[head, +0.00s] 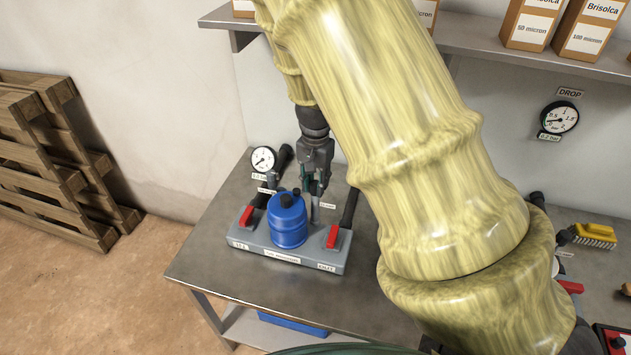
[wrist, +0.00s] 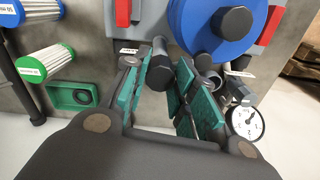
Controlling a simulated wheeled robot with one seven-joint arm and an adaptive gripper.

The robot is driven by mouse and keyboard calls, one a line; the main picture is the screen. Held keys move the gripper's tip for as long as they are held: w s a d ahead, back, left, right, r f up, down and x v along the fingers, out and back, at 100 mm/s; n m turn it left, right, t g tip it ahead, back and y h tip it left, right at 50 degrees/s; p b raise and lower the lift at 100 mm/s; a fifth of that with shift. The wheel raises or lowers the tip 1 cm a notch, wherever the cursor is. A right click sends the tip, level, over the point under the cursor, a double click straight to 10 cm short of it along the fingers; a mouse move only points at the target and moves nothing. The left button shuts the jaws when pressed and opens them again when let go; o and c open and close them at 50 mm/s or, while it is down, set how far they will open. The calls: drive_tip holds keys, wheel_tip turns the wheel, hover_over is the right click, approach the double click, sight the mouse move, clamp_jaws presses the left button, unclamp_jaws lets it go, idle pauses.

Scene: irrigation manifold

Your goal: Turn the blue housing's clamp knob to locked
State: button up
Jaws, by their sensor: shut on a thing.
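The blue housing (head: 288,222) stands upright on a grey manifold block (head: 262,250) on the bench, and its round blue top with a dark cap shows in the wrist view (wrist: 212,38). My gripper (head: 316,186) reaches down just behind and to the right of the housing. The fingers hide part of the knob. Small white labels (head: 327,206) sit on both sides of it, too small to read.
Red levers (head: 246,216) (head: 333,236) stand at both ends of the block. A gauge (head: 263,159) is behind left, and black pipes rise beside the housing. Green and blue-ended filters (wrist: 47,62) lie near in the wrist view. The bench front (head: 235,285) is clear.

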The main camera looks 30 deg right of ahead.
sight(315, 183)
drive_tip(key=shift+n, duration=2.7)
drive_tip(key=o, duration=1)
drive_tip(key=shift+o, duration=0.2)
wheel_tip(315, 183, up, 12)
